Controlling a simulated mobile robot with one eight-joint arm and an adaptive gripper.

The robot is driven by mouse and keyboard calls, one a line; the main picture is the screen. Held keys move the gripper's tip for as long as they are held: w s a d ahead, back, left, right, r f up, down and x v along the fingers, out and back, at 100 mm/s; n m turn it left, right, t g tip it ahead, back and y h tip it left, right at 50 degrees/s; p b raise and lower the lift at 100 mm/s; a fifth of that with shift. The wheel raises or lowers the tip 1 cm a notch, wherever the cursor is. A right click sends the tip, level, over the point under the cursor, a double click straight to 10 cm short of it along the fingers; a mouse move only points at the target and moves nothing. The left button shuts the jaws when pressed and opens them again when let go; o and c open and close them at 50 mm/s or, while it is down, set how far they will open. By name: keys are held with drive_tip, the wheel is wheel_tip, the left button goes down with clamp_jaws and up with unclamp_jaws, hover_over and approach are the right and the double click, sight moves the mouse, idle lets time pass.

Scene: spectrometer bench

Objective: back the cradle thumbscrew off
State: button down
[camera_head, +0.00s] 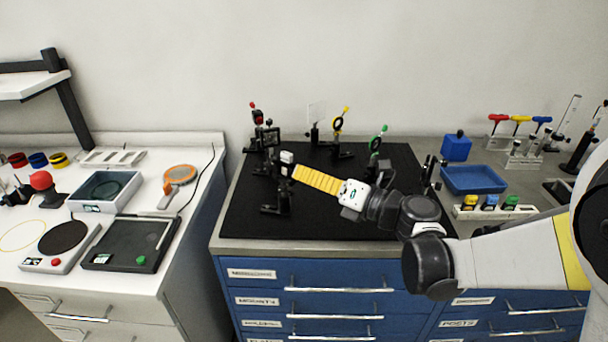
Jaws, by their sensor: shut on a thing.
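My gripper (286,170) reaches in from the right, beyond the yellow striped section of my arm. Its small dark jaws are shut at the upper part of a black mount (277,199) on the left half of the black breadboard (330,222). The cradle thumbscrew lies between the jaws and is too small and covered to make out. A small white-faced block (287,157) shows just above the jaws. I cannot tell whether it touches them.
Behind the jaws stand mounts with red (257,118), yellow (337,123) and green (375,144) markings. A blue tray (473,180) and a blue box (456,147) are at the right. A white bench with instruments stands left.

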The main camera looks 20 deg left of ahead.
idle(0.3)
drive_tip(key=c, duration=1.4)
unclamp_jaws()
drive_tip(key=v, duration=1.2)
drive_tip(key=shift+r, duration=0.1)
